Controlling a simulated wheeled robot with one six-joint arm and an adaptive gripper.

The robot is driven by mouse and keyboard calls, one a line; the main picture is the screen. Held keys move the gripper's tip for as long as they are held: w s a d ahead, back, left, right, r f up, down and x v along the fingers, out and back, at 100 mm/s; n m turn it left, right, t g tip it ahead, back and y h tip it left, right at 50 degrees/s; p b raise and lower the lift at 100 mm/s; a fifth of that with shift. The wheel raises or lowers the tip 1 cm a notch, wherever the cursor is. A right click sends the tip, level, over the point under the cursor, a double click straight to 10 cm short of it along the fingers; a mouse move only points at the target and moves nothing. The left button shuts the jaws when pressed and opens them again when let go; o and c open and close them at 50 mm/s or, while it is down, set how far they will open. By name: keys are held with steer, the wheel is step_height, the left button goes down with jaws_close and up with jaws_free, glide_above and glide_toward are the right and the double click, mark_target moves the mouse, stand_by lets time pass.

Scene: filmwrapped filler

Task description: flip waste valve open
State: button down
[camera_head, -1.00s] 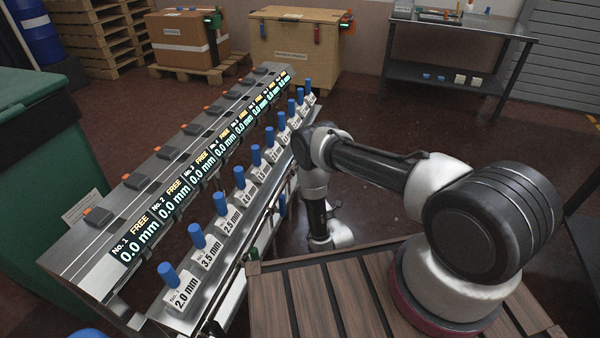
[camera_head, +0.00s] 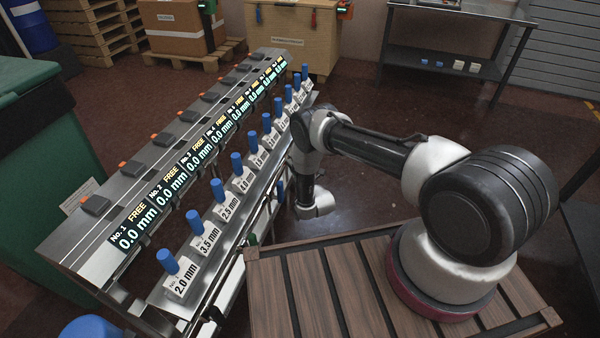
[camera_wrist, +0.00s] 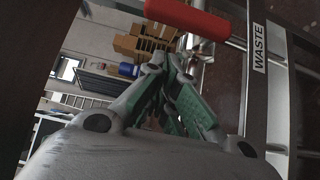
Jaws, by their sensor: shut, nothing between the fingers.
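The waste valve shows in the wrist view as a red handle grip (camera_wrist: 187,18) on a metal stem, beside a metal frame bar with a white WASTE label (camera_wrist: 260,47). The grip lies across the top of the picture. My gripper (camera_wrist: 172,68) has green-padded fingers that are shut and empty. In the picture its tips are below the grip; I see no clear contact, and the gap in depth is hard to judge. In the head view, the valve and my fingers cannot be made out; my arm reaches down beside the filler bench.
The metal filler bench (camera_head: 98,232) carries a row of displays reading FREE and 0.0 mm. Numbered blocks with blue knobs (camera_head: 168,260) line its near side. A green bin (camera_head: 50,165) stands left. Open floor (camera_head: 400,105) lies behind my arm, before a grey side table (camera_head: 440,77).

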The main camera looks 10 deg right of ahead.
steer(key=shift+w+d, duration=0.55)
steer(key=shift+w, duration=0.25)
steer(key=shift+w+d, duration=0.5)
steer(key=shift+w, duration=0.3)
